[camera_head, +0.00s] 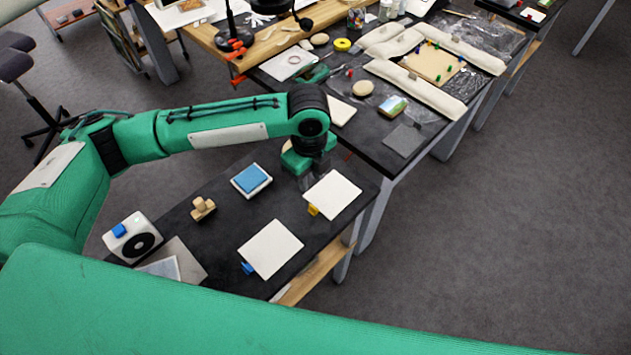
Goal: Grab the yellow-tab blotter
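The yellow-tab blotter (333,194) is a flat white sheet with a small yellow tab at its lower left corner. It lies on the black table near its right end. A similar white blotter with a blue tab (271,249) lies nearer, to its lower left. My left gripper (314,180) points down just behind the yellow-tab blotter's upper left edge. The wrist hides most of the fingers, so I cannot tell whether they are open, or whether they touch the sheet. My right gripper is not in view.
On the same black table (222,234) are a blue pad on a white base (251,180), a small wooden block piece (203,208) and a white device with a black dial (132,238). A cluttered second table stands behind. Open carpet lies to the right.

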